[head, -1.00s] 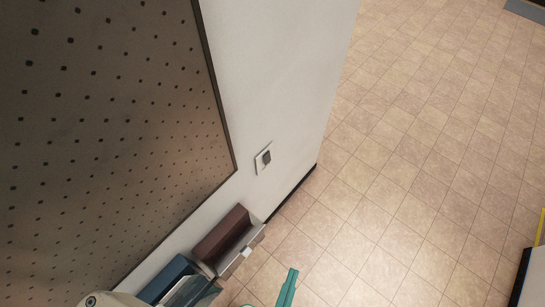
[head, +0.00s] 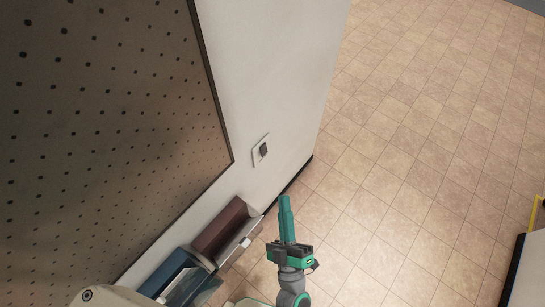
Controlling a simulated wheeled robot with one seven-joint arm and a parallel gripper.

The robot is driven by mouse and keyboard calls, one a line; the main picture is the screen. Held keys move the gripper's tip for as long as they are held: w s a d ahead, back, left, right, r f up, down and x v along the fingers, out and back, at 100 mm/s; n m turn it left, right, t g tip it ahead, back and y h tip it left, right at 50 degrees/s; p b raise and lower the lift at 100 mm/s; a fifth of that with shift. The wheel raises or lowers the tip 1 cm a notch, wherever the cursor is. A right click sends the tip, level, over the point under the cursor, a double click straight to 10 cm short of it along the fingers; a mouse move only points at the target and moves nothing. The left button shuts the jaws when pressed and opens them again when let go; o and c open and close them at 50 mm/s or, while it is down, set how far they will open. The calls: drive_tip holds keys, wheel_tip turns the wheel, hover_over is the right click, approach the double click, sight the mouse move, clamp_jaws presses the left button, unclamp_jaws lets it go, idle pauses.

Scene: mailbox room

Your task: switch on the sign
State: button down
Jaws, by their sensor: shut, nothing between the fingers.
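A wall switch (head: 263,149), a dark rocker on a pale plate, is on the white wall to the right of the pegboard. My gripper (head: 285,203) is green with long fingers that are shut together and empty. It points up the picture, below and a little right of the switch, and is apart from it. No sign can be made out in this view.
A pegboard (head: 100,130) covers the wall at left. A brown box-like holder (head: 219,226) and a blue one (head: 165,272) sit along the wall below it. The tiled floor (head: 420,130) at right is open. A white block with a dark edge stands at lower right.

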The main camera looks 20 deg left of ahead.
sight(265, 152)
drive_tip(key=w+a+f+n+g+y, duration=0.3)
drive_tip(key=w+f+n+g+y, duration=0.3)
drive_tip(key=w+n+g+y, duration=0.5)
drive_tip(key=w+d+f+n+g+h, duration=0.4)
drive_tip(key=w+d+f+n+h, duration=0.1)
drive_tip(key=n, duration=0.1)
drive_tip(key=shift+d+f, duration=0.2)
drive_tip(key=shift+d, duration=0.15)
drive_tip(key=shift+s, duration=0.1)
drive_tip(key=shift+a, duration=0.1)
drive_tip(key=x, duration=1.4)
drive_tip(key=shift+s+f, duration=0.15)
drive_tip(key=shift+f, duration=0.15)
